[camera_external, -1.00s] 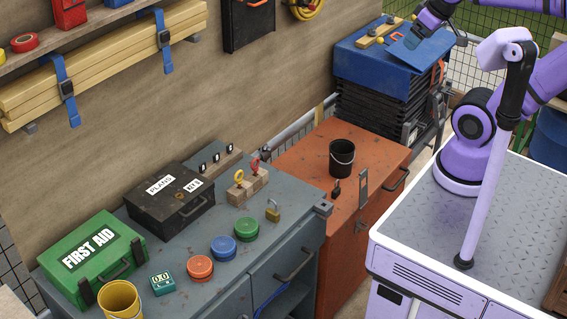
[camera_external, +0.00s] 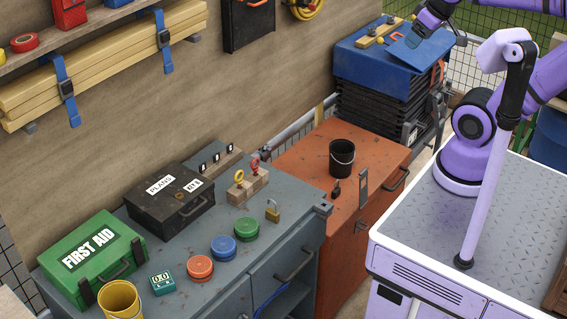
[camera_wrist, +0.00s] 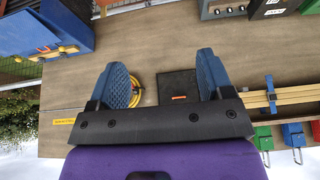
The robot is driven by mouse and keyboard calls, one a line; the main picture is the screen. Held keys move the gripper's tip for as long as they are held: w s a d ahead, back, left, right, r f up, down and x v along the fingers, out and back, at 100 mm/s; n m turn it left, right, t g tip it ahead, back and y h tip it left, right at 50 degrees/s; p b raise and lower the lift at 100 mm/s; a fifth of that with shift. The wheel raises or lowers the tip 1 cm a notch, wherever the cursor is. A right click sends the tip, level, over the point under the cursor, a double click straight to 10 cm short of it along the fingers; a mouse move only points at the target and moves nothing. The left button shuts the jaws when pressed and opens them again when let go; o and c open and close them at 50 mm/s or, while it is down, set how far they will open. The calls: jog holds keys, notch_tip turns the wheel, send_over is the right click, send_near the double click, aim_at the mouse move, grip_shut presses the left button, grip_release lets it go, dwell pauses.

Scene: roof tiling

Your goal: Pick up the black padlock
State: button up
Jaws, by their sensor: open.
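A small black padlock (camera_external: 336,189) appears to lie on top of the orange cabinet (camera_external: 297,159), just in front of the black bucket (camera_external: 342,158). My gripper (camera_external: 412,40) is at the upper right in the external view, high above and behind the padlock, near the blue-covered stack. In the wrist view my gripper (camera_wrist: 160,72) is open, its two blue fingers wide apart with nothing between them. I cannot make out the black padlock in the wrist view.
A brass padlock (camera_external: 272,212) stands on the grey cabinet, near a wooden block with rings (camera_external: 248,186). A metal hasp (camera_external: 361,188) is right of the black padlock. The blue-covered stack (camera_external: 380,60) rises behind the orange cabinet. The orange top's front is mostly clear.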

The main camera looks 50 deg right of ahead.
jog(key=w+f+g, duration=0.2)
jog(key=w+f, duration=0.5)
jog(key=w, duration=0.7)
jog(key=m+g, duration=0.2)
jog(key=g, duration=0.1)
send_over(336, 189)
jog(key=w, duration=0.1)
notch_tip(336, 189, down, 52)
jog(key=shift+f, duration=0.2)
jog(key=shift+s+f, duration=0.25)
jog(key=shift+f, duration=1.05)
jog(key=shift+s+f, duration=0.2)
jog(key=shift+f, duration=1.1)
jog(key=c, duration=1.1)
